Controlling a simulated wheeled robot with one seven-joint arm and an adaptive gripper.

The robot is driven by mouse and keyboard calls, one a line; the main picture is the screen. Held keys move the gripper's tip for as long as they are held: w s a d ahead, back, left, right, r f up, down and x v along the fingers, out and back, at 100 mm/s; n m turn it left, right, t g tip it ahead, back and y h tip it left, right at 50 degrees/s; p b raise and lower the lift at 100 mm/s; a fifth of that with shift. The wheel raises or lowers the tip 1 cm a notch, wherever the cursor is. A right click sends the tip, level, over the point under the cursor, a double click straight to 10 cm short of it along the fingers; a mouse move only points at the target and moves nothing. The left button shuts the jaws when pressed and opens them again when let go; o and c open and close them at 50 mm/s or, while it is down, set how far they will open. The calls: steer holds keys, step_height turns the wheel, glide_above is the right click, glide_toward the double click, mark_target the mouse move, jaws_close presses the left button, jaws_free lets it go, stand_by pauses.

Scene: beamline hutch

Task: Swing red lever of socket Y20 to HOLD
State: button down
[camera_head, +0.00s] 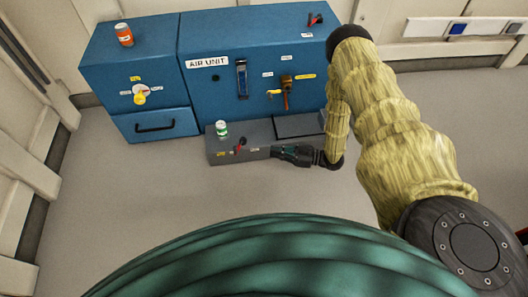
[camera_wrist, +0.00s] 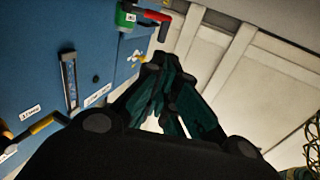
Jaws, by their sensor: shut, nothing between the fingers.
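A red lever with a dark end also shows at the top of the wrist view (camera_wrist: 164,29). Another red lever (camera_head: 316,20) is on the cabinet's top at the right. The labels are too small to read, so I cannot tell which lever belongs to Y20.
The blue cabinet (camera_head: 220,100) carries a gauge (camera_head: 242,79), a yellow-handled valve (camera_head: 274,93) and a yellow knob (camera_head: 140,98). Floor in front is clear.

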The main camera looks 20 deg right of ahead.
steer(key=b+x, duration=0.5)
steer(key=x, duration=0.8)
